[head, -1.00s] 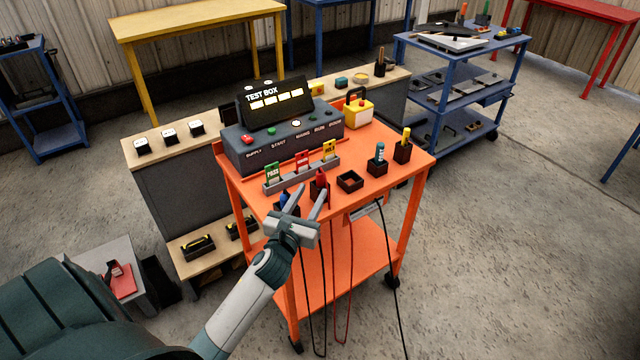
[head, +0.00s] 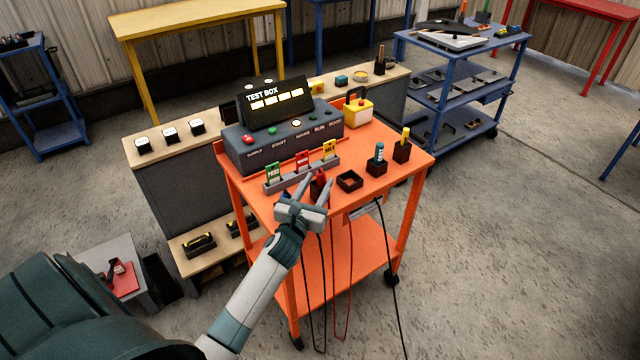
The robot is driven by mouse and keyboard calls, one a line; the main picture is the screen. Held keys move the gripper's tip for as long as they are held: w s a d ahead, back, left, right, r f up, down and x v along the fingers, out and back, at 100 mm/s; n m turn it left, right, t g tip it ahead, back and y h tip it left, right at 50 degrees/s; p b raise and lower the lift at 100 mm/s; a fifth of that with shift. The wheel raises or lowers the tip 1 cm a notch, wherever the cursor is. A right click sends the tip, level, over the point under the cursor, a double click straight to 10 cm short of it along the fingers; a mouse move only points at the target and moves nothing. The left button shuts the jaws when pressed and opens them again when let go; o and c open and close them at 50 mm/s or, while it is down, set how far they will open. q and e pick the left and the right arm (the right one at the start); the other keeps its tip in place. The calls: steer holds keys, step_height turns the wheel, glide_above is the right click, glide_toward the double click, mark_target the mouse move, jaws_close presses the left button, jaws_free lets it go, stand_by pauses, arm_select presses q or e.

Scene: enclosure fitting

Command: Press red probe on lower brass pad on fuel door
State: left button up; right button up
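The red probe (head: 320,178) stands in a holder near the front edge of the orange cart's top. My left gripper (head: 320,182) is right at it, with its two fingers apart and the red probe showing between and just behind them. I see no clear grip on it. The fingers and palm hide the probe's lower part and its holder. A red lead (head: 350,270) and black leads hang in loops below the cart's front edge. I cannot make out a fuel door or brass pads in this view. My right gripper is not in view.
On the orange cart (head: 420,162) stand a test box (head: 285,138), a rack of tags (head: 300,178), an empty dark tray (head: 349,181), two small holders with a blue item (head: 379,153) and a yellow item (head: 405,136), and a yellow-white case (head: 358,110).

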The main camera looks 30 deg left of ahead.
arm_select(q)
jaws_close()
steer(key=shift+r, duration=0.1)
step_height(320, 180, up, 10)
stand_by(0.8)
stand_by(0.4)
steer(key=s+d+r+m+h, duration=0.1)
steer(key=s+d, duration=0.4)
steer(key=d, duration=0.5)
steer(key=s+d+r+m+h, duration=0.1)
steer(key=s+d+r+h, duration=0.2)
steer(key=s+d, duration=0.3)
steer(key=d+r, duration=0.1)
steer(key=d, duration=0.4)
steer(key=shift+s+m+t, duration=0.2)
steer(key=shift+m+t, duration=0.1)
steer(key=shift+m, duration=0.1)
